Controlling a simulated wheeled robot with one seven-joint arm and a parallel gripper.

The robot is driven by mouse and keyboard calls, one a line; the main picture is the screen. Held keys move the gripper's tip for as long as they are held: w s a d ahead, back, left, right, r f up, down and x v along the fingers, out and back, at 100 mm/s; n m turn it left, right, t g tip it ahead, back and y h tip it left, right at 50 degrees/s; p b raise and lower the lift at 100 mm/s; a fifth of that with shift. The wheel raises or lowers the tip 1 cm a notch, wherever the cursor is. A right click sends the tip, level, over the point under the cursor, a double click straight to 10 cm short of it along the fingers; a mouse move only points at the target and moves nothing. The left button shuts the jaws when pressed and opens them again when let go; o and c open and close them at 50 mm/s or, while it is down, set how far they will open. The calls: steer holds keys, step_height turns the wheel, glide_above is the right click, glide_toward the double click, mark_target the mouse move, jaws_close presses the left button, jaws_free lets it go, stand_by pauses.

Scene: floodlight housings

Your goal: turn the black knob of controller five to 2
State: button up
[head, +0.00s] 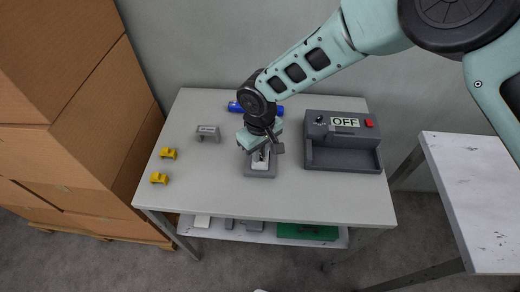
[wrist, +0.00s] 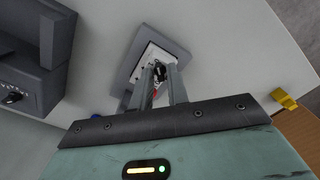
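A grey block with a white panel (wrist: 155,55) stands on the table under my gripper; its grey base also shows in the head view (head: 260,172). A small black knob (wrist: 158,73) is on the panel, with a bit of red near it. I cannot read any number or pointer on it. My gripper (wrist: 161,72) points down at the panel, and its two fingers stand apart on either side of the knob. It looks open; contact with the knob is not visible. In the head view my gripper (head: 262,153) hides much of the panel.
A dark grey box (head: 342,158) with an OFF display (head: 345,122), a black knob (head: 319,119) and a red button (head: 369,123) stands right. A blue cylinder (head: 235,107) lies behind. A small grey stand (head: 208,133) and two yellow pieces (head: 168,153) are left. The front table is clear.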

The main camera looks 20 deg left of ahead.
jaws_close()
steer(key=shift+n+b, duration=0.4)
steer(key=shift+n, duration=0.2)
steer(key=shift+n+b, duration=0.5)
steer(key=shift+n, duration=0.5)
steer(key=n+b, duration=0.1)
steer(key=n, duration=0.3)
steer(key=shift+n, duration=0.3)
steer(key=n+b, duration=0.1)
steer(key=n, duration=0.4)
steer(key=shift+n, duration=2.5)
